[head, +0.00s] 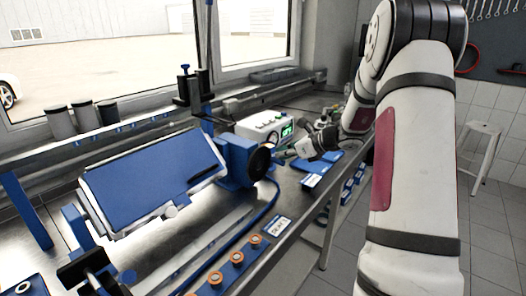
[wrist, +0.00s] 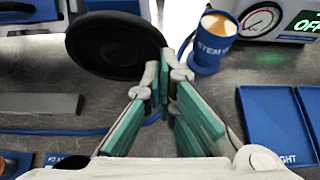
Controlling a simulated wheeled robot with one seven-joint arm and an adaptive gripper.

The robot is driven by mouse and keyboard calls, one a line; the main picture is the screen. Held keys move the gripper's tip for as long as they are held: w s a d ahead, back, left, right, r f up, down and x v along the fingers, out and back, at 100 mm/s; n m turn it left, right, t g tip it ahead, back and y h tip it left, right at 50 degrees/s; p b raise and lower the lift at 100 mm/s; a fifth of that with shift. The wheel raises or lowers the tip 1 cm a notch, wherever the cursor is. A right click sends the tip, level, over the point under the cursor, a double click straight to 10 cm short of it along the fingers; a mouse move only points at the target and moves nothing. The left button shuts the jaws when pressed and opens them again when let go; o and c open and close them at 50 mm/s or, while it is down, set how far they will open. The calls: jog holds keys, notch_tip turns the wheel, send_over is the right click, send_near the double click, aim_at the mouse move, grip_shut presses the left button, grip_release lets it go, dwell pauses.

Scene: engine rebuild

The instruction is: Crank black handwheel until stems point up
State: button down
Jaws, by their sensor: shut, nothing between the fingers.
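The black handwheel (head: 261,161) is on the right end of the blue fixture housing (head: 238,160) in the head view. In the wrist view the handwheel (wrist: 112,48) is a dark disc at upper left. A blue slab-like workpiece (head: 155,178) sits tilted in the fixture; I cannot make out which way any stems point. My gripper (head: 283,155) is at the right of the handwheel. In the wrist view my gripper (wrist: 165,72) is shut and empty, with green-padded fingers. Its fingertips are by the wheel's right rim; I cannot tell whether they touch. Any crank knob is hidden.
A white tester box (head: 265,128) with a green display stands behind the wheel. A blue labelled cup (wrist: 210,45) is right of my fingertips. Blue trays (wrist: 272,122) lie further right. A blue strip (head: 232,262) with copper-coloured rings lies along the front edge.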

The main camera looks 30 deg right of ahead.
aim_at(283, 162)
jog(key=shift+d+f, duration=0.15)
jog(key=shift+f, duration=0.3)
jog(key=shift+f+b, duration=0.1)
jog(key=shift+b, duration=0.25)
jog(key=shift+w+d+f, duration=0.1)
jog(key=shift+f, duration=0.3)
jog(key=shift+f+b, duration=0.4)
jog(key=shift+b, duration=0.15)
jog(key=shift+f+b, duration=0.35)
jog(key=shift+f, duration=0.1)
